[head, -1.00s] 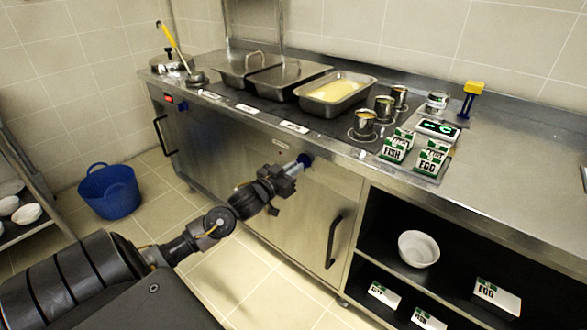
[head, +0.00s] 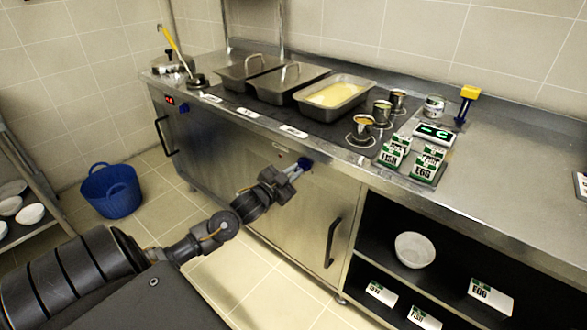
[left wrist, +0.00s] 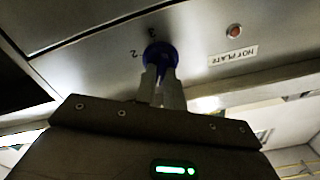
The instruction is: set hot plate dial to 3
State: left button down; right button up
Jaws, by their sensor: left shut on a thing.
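The blue hot plate dial (head: 305,163) is on the front panel of the steel counter, under the steam pans. My left gripper (head: 298,171) is shut on the dial, its fingers reaching up to it from the lower left. In the left wrist view, the two pale fingers (left wrist: 161,86) close on the blue dial (left wrist: 160,54). The numerals 2 and 3 show on the panel beside it. The dial's pointer is hidden or too small to read. An upside-down HOT PLATE label (left wrist: 233,56) and a red lamp (left wrist: 235,31) are to the right.
Covered pans (head: 290,83), an open pan of yellow food (head: 334,96) and several cans stand on the counter. Egg and fish cartons (head: 424,168) are at the right. A cabinet door handle (head: 332,242) is below the dial. A blue basket (head: 110,192) stands on the floor.

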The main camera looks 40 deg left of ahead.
pick_arm(q)
jog(key=shift+r+m, duration=0.15)
jog(key=shift+m, duration=0.35)
pick_arm(e)
jog(key=s+d+f+p, duration=0.5)
jog(key=s+f, duration=0.4)
jog(key=f, duration=0.2)
pick_arm(q)
jog(key=m+p, duration=0.1)
jog(key=m, duration=0.8)
jog(key=m+p, duration=0.1)
jog(key=m, duration=0.9)
jog(key=f+m+p, duration=0.1)
jog(key=m+p, duration=0.1)
jog(key=m, duration=0.8)
jog(key=shift+a, duration=0.1)
pick_arm(e)
jog(key=s+d+g, duration=0.1)
jog(key=s+d, duration=0.1)
jog(key=s, duration=0.6)
jog(key=shift+d+f+h, duration=0.15)
jog(key=shift+f+h, duration=0.1)
jog(key=shift+h, duration=0.15)
jog(key=shift+s+g, duration=0.1)
jog(key=shift+g, duration=0.2)
pick_arm(q)
jog(key=c, duration=1.5)
grip_release()
